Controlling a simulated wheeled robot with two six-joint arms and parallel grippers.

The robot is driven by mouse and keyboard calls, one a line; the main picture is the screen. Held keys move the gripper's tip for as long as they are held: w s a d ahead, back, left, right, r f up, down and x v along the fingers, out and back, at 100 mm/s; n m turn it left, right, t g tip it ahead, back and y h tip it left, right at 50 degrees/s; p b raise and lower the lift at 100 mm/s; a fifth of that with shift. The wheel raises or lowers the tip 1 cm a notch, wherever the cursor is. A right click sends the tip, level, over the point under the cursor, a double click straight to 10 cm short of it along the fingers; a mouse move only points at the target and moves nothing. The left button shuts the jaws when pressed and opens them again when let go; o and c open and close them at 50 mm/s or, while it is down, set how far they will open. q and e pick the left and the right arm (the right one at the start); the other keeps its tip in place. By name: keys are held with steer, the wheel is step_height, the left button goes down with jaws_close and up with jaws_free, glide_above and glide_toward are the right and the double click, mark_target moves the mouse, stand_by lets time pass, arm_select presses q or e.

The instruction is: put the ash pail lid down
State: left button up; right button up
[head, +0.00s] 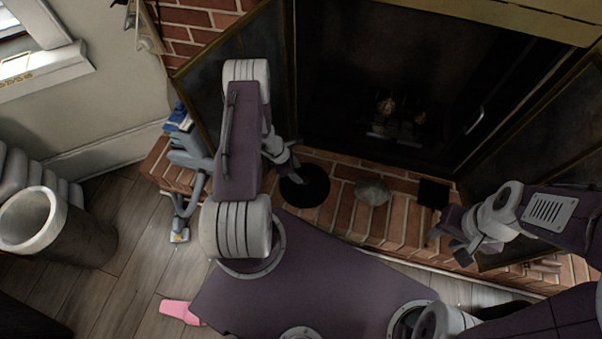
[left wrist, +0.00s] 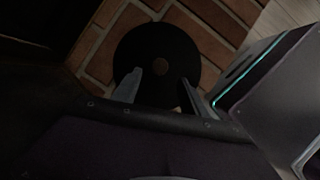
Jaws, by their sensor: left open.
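The ash pail lid looks to be the round black disc (head: 310,190) on the brick hearth, left of the middle. In the left wrist view the disc (left wrist: 160,50) has a small brownish spot near its centre, between my fingers. My left gripper (head: 291,172) is over the disc's upper left edge in the head view. In the left wrist view its fingers (left wrist: 160,78) are apart, one each side of the spot, with nothing clamped. Whether they touch the disc I cannot tell. My right gripper (head: 450,243) is at the right, fingers apart and empty, near the hearth's front edge.
A grey lump (head: 371,191) and a dark square thing (head: 433,194) sit on the hearth right of the disc. The dark firebox (head: 390,80) is behind. A blue-grey upright device (head: 187,150) stands left. A pink thing (head: 180,311) lies on the floor.

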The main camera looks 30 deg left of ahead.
arm_select(q)
steer(key=s+d+r+m+g, duration=0.1)
steer(key=d+r+m, duration=0.4)
steer(key=r, duration=0.4)
steer(key=s+d+r+m+g, duration=0.1)
steer(key=d+r+m, duration=0.2)
steer(key=r+m, duration=0.45)
steer(key=s+d+r+m+y, duration=0.2)
steer(key=s+r+m+y, duration=0.1)
steer(key=s+r+m, duration=0.6)
step_height(320, 180, up, 2)
steer(key=m, duration=0.3)
steer(key=shift+r+t, duration=0.25)
steer(key=shift+t, duration=0.05)
steer(key=shift+d+m, duration=0.1)
steer(key=shift+m, duration=0.15)
step_height(320, 180, up, 29)
steer(key=p, duration=2.8)
steer(key=shift+p, duration=0.4)
steer(key=shift+f, duration=0.1)
